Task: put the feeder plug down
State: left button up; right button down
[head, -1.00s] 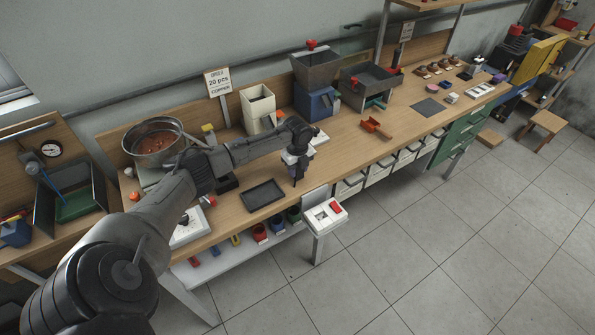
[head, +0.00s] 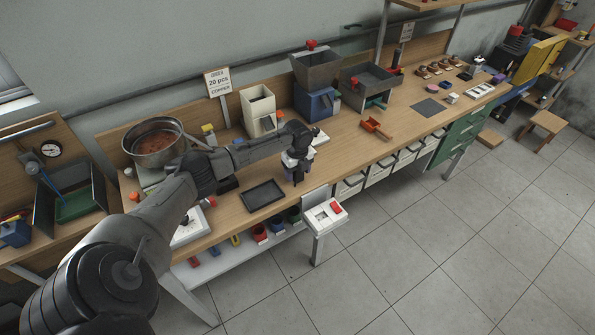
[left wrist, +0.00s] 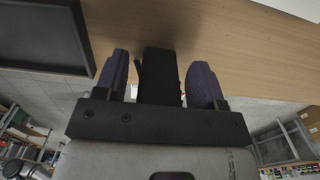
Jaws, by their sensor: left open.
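My left gripper (head: 298,180) points down over the front part of the wooden bench (head: 345,150), just right of a dark shallow tray (head: 262,195). In the left wrist view its two purple fingers (left wrist: 160,72) stand apart. A black upright block (left wrist: 160,75) shows between them, with a gap on each side. I cannot tell whether this block is the feeder plug or part of the gripper. I cannot make out the feeder plug for certain in either view. The tray also shows in the left wrist view (left wrist: 45,35). My right gripper is not in view.
A blue hopper machine (head: 316,100) and a cream bin (head: 260,108) stand behind the gripper. A white panel with a red button (head: 325,215) stands at the bench's front edge. A red scoop (head: 376,129) lies farther right. Some bare wood lies between.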

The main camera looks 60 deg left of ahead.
pick_arm(q)
notch_tip(320, 180, up, 12)
jog(key=shift+r+p, duration=0.1)
jog(key=shift+p, duration=0.7)
jog(key=s+d+f, duration=0.3)
jog(key=d+f, duration=0.9)
jog(key=d, duration=0.2)
jog(key=s+d+f+n+t, duration=0.1)
jog(key=s+d+f+n, duration=0.15)
jog(key=s+d, duration=0.4)
jog(key=s+d+f+n, duration=0.2)
jog(key=s+d+f, duration=0.15)
jog(key=d, duration=0.65)
jog(key=s+d+r+n+t, duration=0.1)
jog(key=s+d+r+n, duration=0.1)
jog(key=s+n, duration=0.3)
jog(key=s+d+r+n+t, duration=0.1)
jog(key=s+d+r+n, duration=0.1)
jog(key=s+d+n, duration=0.3)
jog(key=s+n, duration=0.1)
jog(key=s, duration=0.2)
jog(key=shift+s+d+r+t, duration=0.2)
jog(key=shift+d+r+t, duration=0.1)
jog(key=shift+r, duration=0.1)
jog(key=shift+a, duration=0.1)
